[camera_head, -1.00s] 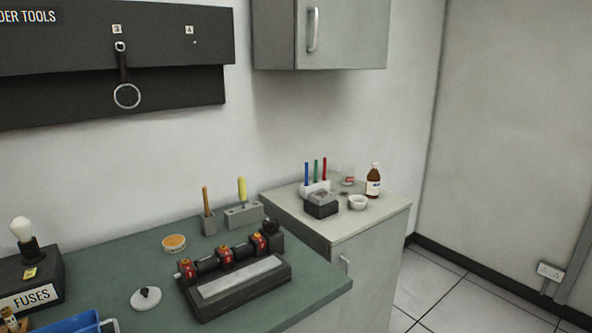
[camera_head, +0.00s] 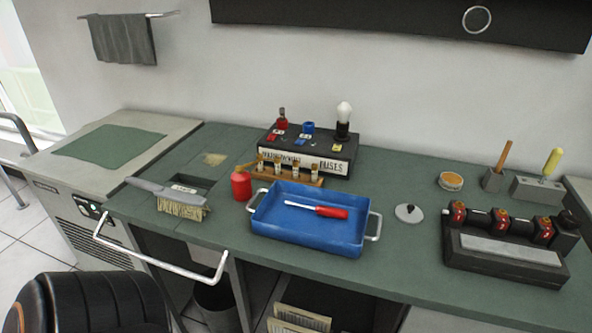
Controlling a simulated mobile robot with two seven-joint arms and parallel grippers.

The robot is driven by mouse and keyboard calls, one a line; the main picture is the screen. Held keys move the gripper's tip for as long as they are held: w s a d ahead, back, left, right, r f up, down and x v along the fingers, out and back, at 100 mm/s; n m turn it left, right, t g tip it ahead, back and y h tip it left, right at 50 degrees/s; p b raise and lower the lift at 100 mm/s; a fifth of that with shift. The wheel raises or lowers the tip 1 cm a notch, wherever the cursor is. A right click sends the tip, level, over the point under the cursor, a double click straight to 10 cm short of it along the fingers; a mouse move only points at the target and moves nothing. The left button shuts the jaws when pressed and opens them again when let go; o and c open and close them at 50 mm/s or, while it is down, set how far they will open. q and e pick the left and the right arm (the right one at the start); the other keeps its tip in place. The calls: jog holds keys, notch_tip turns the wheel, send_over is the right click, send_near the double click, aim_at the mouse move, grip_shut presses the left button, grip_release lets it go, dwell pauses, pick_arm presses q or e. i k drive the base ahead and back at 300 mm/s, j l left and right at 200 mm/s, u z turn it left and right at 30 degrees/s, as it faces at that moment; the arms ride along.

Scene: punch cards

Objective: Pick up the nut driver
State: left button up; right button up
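A tool with a red handle (camera_head: 332,212) and a thin pale shaft lies in the blue tray (camera_head: 275,235) on the green workbench. It looks like a driver, but its tip is too small to identify. Another tool with a yellow handle (camera_head: 551,162) stands upright in a grey block (camera_head: 535,189) at the right. I cannot tell for certain which is the nut driver. Neither of my grippers is in view.
A fuse box (camera_head: 335,165) and a small rack of fuses (camera_head: 290,177) stand behind the tray. A black device (camera_head: 508,261) stands right. A chair (camera_head: 90,303) is in front.

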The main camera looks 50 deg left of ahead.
aim_at(327, 211)
jog(key=u, duration=1.3)
